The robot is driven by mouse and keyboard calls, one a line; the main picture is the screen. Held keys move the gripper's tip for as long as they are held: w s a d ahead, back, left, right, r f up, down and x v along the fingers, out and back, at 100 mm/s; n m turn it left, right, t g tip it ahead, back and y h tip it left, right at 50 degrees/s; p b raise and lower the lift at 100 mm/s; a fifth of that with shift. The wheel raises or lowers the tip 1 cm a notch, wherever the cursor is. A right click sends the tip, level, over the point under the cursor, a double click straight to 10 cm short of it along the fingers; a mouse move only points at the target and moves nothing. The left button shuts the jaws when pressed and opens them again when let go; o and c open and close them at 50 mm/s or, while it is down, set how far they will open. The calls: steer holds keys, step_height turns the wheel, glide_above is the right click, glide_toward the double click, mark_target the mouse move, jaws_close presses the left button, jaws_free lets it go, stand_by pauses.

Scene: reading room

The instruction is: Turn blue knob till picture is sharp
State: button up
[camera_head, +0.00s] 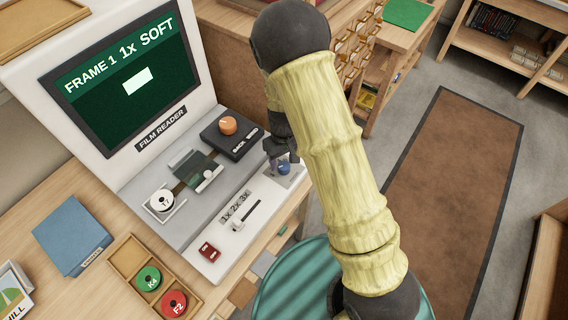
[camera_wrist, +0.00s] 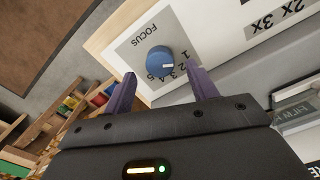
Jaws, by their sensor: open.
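The blue knob (camera_wrist: 160,62) sits on a grey plate marked FOCUS with a number scale; its white pointer line faces the scale. In the head view the knob (camera_head: 284,167) is at the right end of the film reader's white front panel. My gripper (camera_wrist: 158,88) is open, with its two purple fingers apart just short of the knob, one toward each side of it and not touching. In the head view my gripper (camera_head: 278,158) is partly hidden behind my arm. The film reader's screen (camera_head: 125,80) reads "FRAME 1 1x SOFT" and shows a pale rectangle on dark green.
The panel also has an orange knob (camera_head: 228,125) on a black block, a 1x 2x 3x slider (camera_head: 238,224) and a red switch (camera_head: 209,251). A white reel (camera_head: 162,201) lies left of the film gate. A wooden tray (camera_head: 126,257) holds green and red reels.

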mark_target(284, 165)
steer(key=shift+f, duration=1.95)
steer(key=c, duration=1)
steer(key=shift+m, duration=0.5)
steer(key=shift+m+p, duration=0.8)
steer(key=shift+m, duration=1.7)
